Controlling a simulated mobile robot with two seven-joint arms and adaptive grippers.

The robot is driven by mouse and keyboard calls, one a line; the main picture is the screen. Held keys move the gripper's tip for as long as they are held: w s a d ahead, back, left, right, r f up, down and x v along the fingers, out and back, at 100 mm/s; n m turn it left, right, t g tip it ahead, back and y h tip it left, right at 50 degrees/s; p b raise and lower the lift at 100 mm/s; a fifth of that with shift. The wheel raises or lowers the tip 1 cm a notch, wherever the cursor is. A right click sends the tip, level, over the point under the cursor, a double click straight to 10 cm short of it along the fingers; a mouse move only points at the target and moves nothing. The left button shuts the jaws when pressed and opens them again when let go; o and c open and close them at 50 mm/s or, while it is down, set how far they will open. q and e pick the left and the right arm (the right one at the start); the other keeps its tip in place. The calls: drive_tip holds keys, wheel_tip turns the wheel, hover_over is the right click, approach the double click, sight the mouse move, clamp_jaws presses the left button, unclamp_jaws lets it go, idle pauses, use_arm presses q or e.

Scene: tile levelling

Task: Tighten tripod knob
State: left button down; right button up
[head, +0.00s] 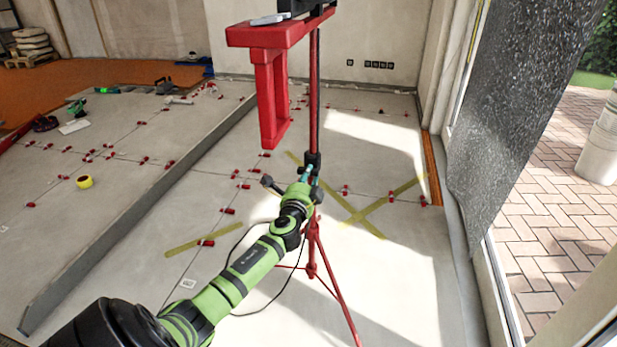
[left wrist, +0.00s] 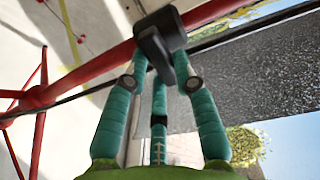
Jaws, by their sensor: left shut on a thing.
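A red tripod (head: 313,110) stands on the tiled floor in the middle of the head view, with a black collar on its column. Its red column also crosses the left wrist view (left wrist: 105,68). My left gripper (head: 311,181) reaches the collar from below left. In the left wrist view its teal fingers (left wrist: 159,75) are closed around the black knob (left wrist: 153,48) at the collar. The fingertips are partly hidden behind the knob. My right gripper is in neither view.
A red bracket (head: 270,85) hangs beside the column, under a black device (head: 300,6). Tripod legs (head: 338,297) spread low near my arm. Red levelling clips (head: 228,210) and yellow tape (head: 362,216) lie on the floor. A dark textured sheet (head: 510,110) hangs at right.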

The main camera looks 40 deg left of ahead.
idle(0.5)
use_arm(q)
drive_tip(key=c, duration=1)
unclamp_jaws()
drive_tip(key=v, duration=1.2)
